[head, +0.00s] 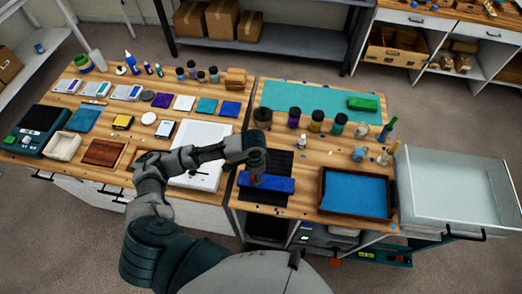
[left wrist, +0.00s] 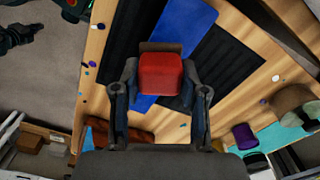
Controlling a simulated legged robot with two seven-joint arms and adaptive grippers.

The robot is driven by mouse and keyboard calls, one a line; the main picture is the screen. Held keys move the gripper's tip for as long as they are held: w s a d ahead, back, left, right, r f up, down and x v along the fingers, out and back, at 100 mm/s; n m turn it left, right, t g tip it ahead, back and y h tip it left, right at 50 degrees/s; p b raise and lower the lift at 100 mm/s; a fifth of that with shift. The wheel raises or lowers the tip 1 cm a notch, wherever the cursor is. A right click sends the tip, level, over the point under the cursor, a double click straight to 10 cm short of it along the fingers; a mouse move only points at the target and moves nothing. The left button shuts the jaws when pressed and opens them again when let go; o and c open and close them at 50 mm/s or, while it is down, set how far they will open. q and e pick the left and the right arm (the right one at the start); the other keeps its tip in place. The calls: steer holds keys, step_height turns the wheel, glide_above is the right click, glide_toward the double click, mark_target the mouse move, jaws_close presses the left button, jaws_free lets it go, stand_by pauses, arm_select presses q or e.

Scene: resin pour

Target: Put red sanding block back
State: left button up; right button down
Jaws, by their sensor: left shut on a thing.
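The red sanding block (left wrist: 161,73) sits between the fingers of my left gripper (left wrist: 160,100) in the left wrist view. The gripper is shut on it. In the head view my left gripper (head: 254,168) is over the dark ribbed mats, and the block is mostly hidden. A long blue bar (head: 280,185) lies on the mats below and beside the block. It also shows in the left wrist view (left wrist: 187,32). I cannot tell whether the block touches the bar or the mat. My right gripper is not seen.
A wood-framed tray with a blue base (head: 323,201) stands to the right, beside a clear open bin (head: 462,190). The left table holds a white board (head: 205,143) and many small items.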

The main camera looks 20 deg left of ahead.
arm_select(q)
steer(key=shift+s+f, duration=0.1)
steer(key=shift+f, duration=0.15)
steer(key=shift+m, duration=0.3)
steer(key=w+a, duration=0.1)
steer(key=w, duration=0.4)
steer(key=w+a+f, duration=0.1)
steer(key=w+a, duration=0.1)
steer(key=w, duration=0.3)
steer(key=w+a, duration=0.2)
steer(key=w, duration=0.3)
steer(key=shift+f, duration=0.3)
steer(key=shift+a+f, duration=0.1)
steer(key=shift+f, duration=1.65)
steer(key=o, duration=1)
step_height(320, 180, up, 12)
steer(key=shift+r, duration=0.1)
